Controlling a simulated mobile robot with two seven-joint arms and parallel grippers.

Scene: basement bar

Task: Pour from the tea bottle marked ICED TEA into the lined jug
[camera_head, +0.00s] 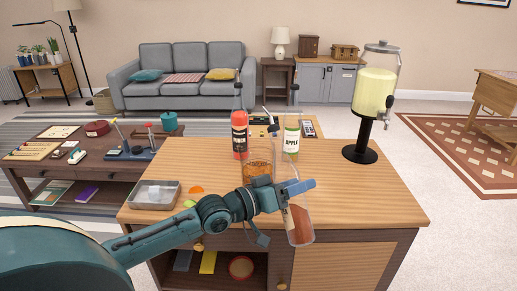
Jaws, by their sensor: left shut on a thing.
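My left gripper (292,190) is at the front of the wooden counter, shut on a clear bottle of reddish-brown tea (300,226). The bottle leans, its rounded lower end down and to the right, past the counter's front edge in the picture. Its upper part is hidden behind the gripper, and its label is too small to read. The clear jug (258,162) stands on the counter just behind my gripper, with amber liquid in it; its lower part is partly covered by my arm. I cannot tell whether liquid is flowing. My right gripper is not in view.
Behind the jug stand a red bottle (240,135) and a bottle marked APPLE (291,140). A drink dispenser (375,95) on a black stand is at the back right. A metal tray (154,195) lies at left. The counter's right side (365,192) is clear.

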